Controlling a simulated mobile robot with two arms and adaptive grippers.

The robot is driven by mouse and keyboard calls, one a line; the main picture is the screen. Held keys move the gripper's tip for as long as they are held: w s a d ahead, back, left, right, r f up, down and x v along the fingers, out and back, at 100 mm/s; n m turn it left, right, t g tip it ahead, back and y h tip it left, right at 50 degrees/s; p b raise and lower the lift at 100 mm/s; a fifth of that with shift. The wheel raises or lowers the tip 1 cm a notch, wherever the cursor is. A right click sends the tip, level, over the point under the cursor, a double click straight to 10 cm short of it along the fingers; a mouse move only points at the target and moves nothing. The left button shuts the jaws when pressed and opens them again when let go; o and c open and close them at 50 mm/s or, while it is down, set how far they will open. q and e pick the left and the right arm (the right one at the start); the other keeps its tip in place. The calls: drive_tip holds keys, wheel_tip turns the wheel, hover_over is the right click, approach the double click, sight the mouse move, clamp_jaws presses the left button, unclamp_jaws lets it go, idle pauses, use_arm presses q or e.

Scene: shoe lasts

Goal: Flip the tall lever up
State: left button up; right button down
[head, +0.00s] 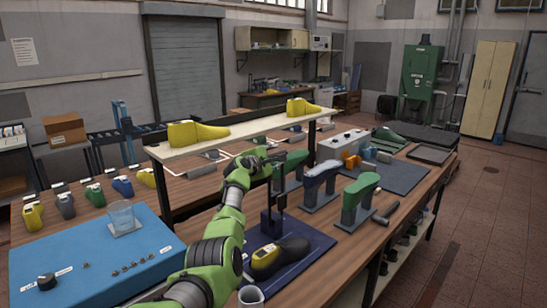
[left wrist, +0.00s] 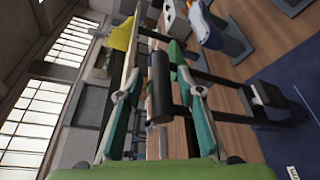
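A dark stand with an upright post (head: 270,222) stands on a dark blue mat (head: 318,240). A black cylindrical handle (left wrist: 160,88), which looks like the grip of the tall lever, shows in the left wrist view. My left gripper (head: 262,160) is up by the top of the stand. In the left wrist view its two teal-padded fingers (left wrist: 157,118) are spread, with the black handle between them. A gap shows on the handle's left side; contact on its right is unclear. The gripper hides the lever's top in the head view. My right gripper is not seen.
A raised shelf (head: 240,136) with yellow lasts runs behind my gripper. Green and blue-grey lasts on stands (head: 357,195) are to the right. A blue panel (head: 95,250) holds a glass (head: 121,216).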

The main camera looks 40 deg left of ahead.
use_arm(q)
drive_tip(key=shift+s+f, duration=0.15)
drive_tip(key=shift+s, duration=0.7)
drive_tip(key=v, duration=1)
drive_tip(key=shift+s+d+r, duration=0.15)
drive_tip(key=shift+d+r, duration=0.1)
drive_tip(key=shift+r, duration=0.05)
drive_tip(key=shift+d, duration=0.1)
